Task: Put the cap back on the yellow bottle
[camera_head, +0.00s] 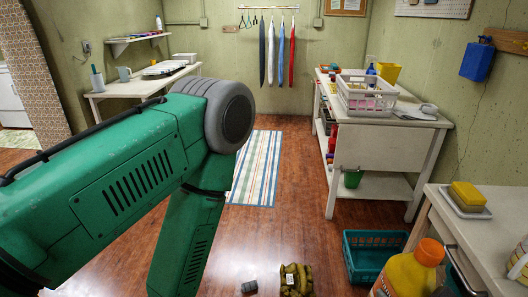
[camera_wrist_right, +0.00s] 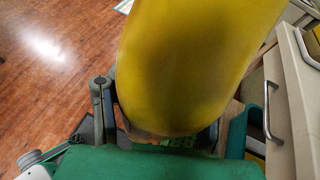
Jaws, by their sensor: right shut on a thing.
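A yellow-orange bottle (camera_head: 404,275) is at the lower right of the head view, with an orange cap-like top (camera_head: 430,251) at its upper end. I cannot tell whether this top is seated or loose. In the right wrist view the yellow bottle (camera_wrist_right: 190,60) fills the upper middle. My right gripper (camera_wrist_right: 165,132) is shut on it, with a dark finger at its left side; the right finger is mostly hidden. In the head view only a sliver of dark grip shows beside the bottle. My left arm crosses the left of the head view and its gripper is below the frame.
A counter (camera_head: 447,219) with a drawer is at the right, with a yellow sponge (camera_head: 467,194) in a dish and another bottle (camera_head: 518,261). A teal crate (camera_head: 374,241) and an olive item (camera_head: 296,278) are on the floor. A white workbench (camera_head: 364,147) stands behind.

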